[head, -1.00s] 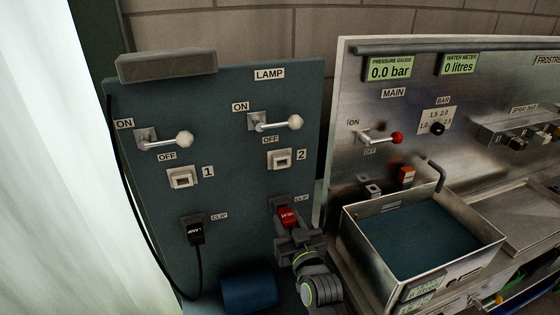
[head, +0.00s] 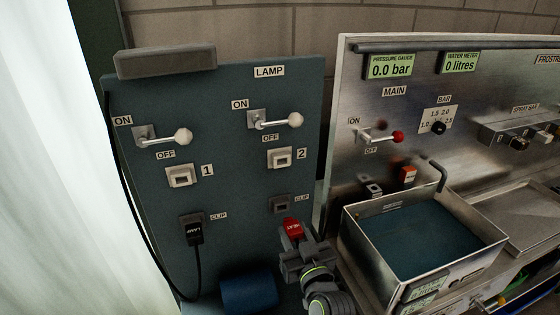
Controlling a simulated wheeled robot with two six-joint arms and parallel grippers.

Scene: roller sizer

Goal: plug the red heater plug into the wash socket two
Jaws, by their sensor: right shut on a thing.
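The red heater plug (head: 292,229) is in my right gripper (head: 295,246), which is shut on it. The plug is just below and to the right of the right-hand clip holder (head: 281,204) on the blue lamp panel, and the holder looks empty. On the steel panel, low above the basin, are a small grey socket-like fitting (head: 373,190) and an orange fitting (head: 407,176). I cannot read a number on either, so I cannot tell which is wash socket two. My left gripper is not in view.
The lamp panel (head: 225,130) has sockets 1 (head: 181,175) and 2 (head: 279,158), two levers and a black lamp plug (head: 195,231) in the left clip. A steel basin (head: 464,216) with a raised rim and a pipe (head: 440,178) stands right of the gripper.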

